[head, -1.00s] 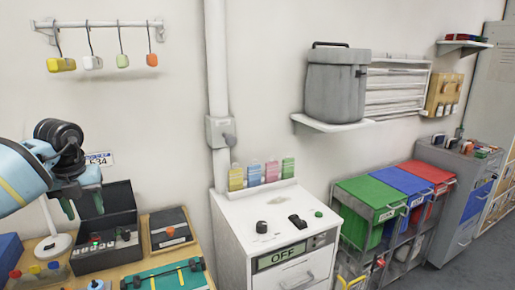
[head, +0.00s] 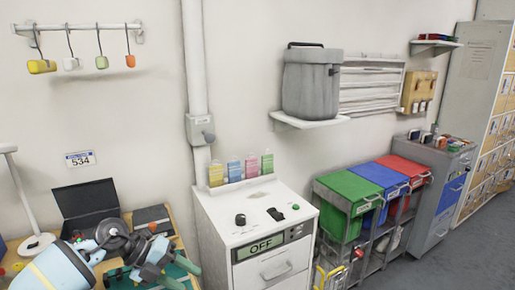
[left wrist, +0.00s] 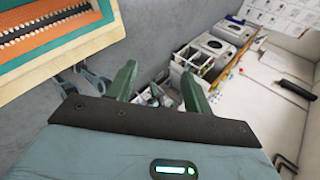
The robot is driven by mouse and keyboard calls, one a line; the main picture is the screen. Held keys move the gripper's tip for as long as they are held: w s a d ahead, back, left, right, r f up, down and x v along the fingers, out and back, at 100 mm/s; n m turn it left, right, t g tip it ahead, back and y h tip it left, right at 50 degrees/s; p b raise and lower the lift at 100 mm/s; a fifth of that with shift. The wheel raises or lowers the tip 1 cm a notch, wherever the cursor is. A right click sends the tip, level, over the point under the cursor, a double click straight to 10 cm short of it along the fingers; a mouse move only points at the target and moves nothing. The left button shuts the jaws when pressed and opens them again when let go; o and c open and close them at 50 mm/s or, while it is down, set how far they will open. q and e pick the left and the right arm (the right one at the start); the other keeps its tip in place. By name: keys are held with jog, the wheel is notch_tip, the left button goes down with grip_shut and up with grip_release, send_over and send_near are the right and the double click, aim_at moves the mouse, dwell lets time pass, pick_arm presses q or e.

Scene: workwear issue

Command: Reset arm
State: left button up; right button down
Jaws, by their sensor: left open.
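My left arm comes in at the bottom left of the head view, pale blue with dark joints. Its left gripper (head: 178,273) is low over the workbench, with green fingers pointing right, in front of the white cabinet's left side. In the left wrist view the two green fingers of the left gripper (left wrist: 157,88) stand apart, with nothing between them. The wrist view looks past the fingers to a grey surface and distant clutter. My right gripper is in neither view.
The workbench holds a black open case (head: 88,205) and a lamp (head: 38,242). A white cabinet (head: 225,210) with an OFF display stands right of it. Green (head: 350,190), blue (head: 380,176) and red (head: 405,168) bins stand further right. Grey floor (head: 450,262) is clear at the lower right.

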pick_arm(q)
jog(key=s+d+f+n+t+h, duration=0.4)
jog(key=s+d+n+t+h, duration=0.35)
jog(key=d+n, duration=0.3)
jog(key=s+a+f+n+y, duration=0.6)
jog(key=s+f+n+y, duration=0.1)
jog(key=s+f+n, duration=0.4)
jog(key=s+a+f+n+y, duration=0.7)
jog(key=s+f+n, duration=0.3)
jog(key=s+f, duration=0.2)
jog(key=shift+s+n+t+y, duration=0.35)
jog(key=shift+s+t+y, duration=0.1)
jog(key=shift+y, duration=0.1)
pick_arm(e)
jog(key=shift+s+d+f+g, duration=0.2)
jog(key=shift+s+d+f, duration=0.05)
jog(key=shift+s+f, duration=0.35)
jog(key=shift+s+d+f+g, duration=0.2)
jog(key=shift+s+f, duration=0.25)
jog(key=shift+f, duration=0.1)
